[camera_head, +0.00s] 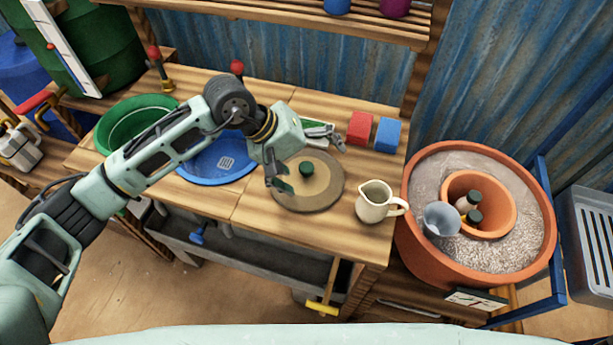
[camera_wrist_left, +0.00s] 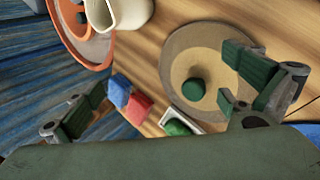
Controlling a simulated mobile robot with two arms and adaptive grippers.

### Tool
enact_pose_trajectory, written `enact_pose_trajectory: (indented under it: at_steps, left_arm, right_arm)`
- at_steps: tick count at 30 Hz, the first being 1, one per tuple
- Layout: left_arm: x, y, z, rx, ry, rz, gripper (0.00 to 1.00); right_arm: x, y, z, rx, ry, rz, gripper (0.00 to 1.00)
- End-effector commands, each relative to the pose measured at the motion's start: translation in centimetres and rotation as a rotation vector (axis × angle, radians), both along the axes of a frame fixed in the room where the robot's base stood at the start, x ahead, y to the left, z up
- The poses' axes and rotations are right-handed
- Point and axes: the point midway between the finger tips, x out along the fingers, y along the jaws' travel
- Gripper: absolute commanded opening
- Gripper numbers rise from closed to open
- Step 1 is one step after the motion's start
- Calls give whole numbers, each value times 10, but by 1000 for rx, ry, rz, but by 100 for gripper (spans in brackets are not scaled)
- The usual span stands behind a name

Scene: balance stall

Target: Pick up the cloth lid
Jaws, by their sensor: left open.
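The cloth lid (camera_head: 322,193) is a round tan disc with a darker rim and a green knob (camera_head: 306,169). It lies flat on the wooden table (camera_head: 240,205), and it also shows in the left wrist view (camera_wrist_left: 183,66) with its knob (camera_wrist_left: 194,89). My left gripper (camera_head: 308,164) is open above the lid, with one finger on each side of the knob in the head view. In the left wrist view my left gripper (camera_wrist_left: 165,97) has its fingers wide apart with nothing between the pads. Contact with the lid cannot be told. My right gripper is not in view.
A cream jug (camera_head: 375,207) stands close right of the lid. Red (camera_head: 360,128) and blue (camera_head: 387,135) blocks stand behind. A blue plate (camera_head: 206,172) and green bowl (camera_head: 126,117) are left. A large terracotta pot (camera_head: 413,245) is at right.

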Motion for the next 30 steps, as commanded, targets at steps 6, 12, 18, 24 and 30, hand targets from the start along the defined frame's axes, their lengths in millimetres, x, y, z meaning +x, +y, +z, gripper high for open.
enact_pose_trajectory:
  at_steps: [6,12,18,24,30]
  left_arm:
    - [32,69,-13,312,-118,-86,100]
    - [35,68,-31,336,-122,-95,100]
    - [35,62,-53,333,-117,-95,100]
    - [39,55,-81,332,-120,-91,100]
    - [41,53,-89,332,-124,-93,100]
  right_arm:
    - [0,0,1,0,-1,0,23]
    - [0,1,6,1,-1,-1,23]
    - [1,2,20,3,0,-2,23]
    - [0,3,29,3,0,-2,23]
    - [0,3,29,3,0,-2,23]
